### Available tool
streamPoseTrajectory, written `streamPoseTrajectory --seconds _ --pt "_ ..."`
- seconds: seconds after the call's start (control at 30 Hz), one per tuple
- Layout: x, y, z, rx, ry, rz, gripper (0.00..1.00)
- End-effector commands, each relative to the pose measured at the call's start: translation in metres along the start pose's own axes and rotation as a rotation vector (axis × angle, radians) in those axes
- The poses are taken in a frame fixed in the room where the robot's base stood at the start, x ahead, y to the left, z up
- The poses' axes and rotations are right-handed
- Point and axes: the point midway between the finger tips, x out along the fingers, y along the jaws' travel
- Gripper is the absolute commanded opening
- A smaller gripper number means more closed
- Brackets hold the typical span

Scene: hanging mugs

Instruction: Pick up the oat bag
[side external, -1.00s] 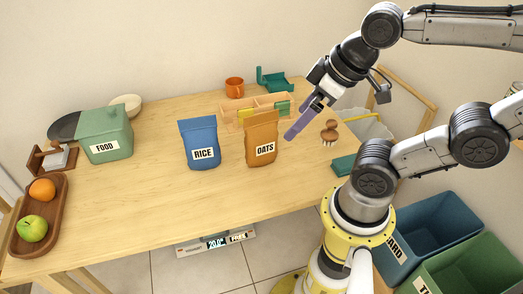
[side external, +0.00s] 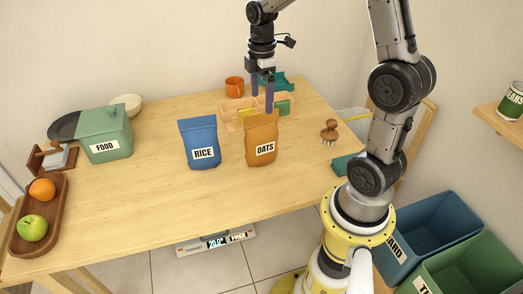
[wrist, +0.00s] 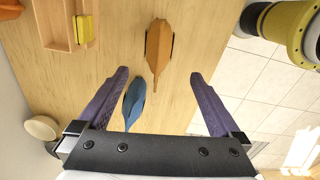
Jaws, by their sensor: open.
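The orange oat bag (side external: 262,138) stands upright on the table, labelled OATS. In the wrist view the oat bag (wrist: 158,45) is seen from above as a narrow leaf shape, beyond the fingertips and sideways between their lines. My gripper (side external: 262,103) has purple fingers pointing down near the bag's top edge in the side view. In the wrist view my gripper (wrist: 160,75) is open with nothing between its fingertips. The exact height of the fingertips over the bag is hard to tell.
A blue rice bag (side external: 199,144) stands just left of the oat bag. A wooden divided box (side external: 238,117) and an orange mug (side external: 234,87) are behind. A brush (side external: 329,131) lies to the right. The table's front centre is clear.

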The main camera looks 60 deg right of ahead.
Motion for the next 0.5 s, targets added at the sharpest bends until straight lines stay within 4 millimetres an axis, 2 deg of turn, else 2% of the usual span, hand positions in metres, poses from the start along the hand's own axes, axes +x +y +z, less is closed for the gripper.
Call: streamPoseTrajectory --seconds 0.17,0.4,0.5 --pt "0.019 0.000 0.006 0.017 -0.003 -0.013 1.00" --pt "0.064 -0.001 0.005 0.016 -0.003 -0.013 1.00" --pt "0.078 -0.001 0.005 0.016 -0.003 -0.011 1.00"
